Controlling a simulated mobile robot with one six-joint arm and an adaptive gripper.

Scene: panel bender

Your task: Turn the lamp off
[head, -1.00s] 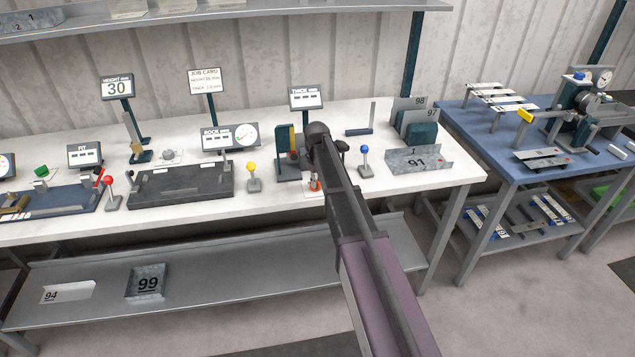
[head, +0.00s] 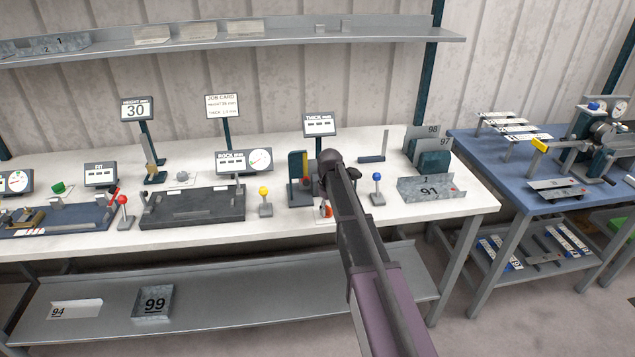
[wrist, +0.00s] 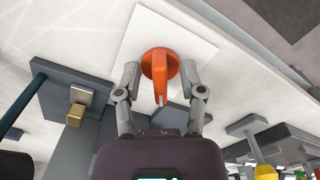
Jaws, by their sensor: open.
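An orange rotary knob (wrist: 160,68) with a raised grip bar sits on a white square plate (wrist: 195,40) on the bench. The bar points toward my gripper's palm in the wrist view. My gripper (wrist: 160,75) is open, with one finger on each side of the knob. I cannot tell whether either finger touches it. In the head view the orange knob (head: 326,211) shows just left of my arm, which hides part of that spot and most of my gripper. I see no lamp that I can pick out for sure.
A dark stand (head: 299,190) is left of the knob, with a yellow-topped lever (head: 264,200) beyond it. A blue-topped lever (head: 377,188) and a grey part marked 91 (head: 430,189) are to the right. A blue table (head: 500,180) stands farther right.

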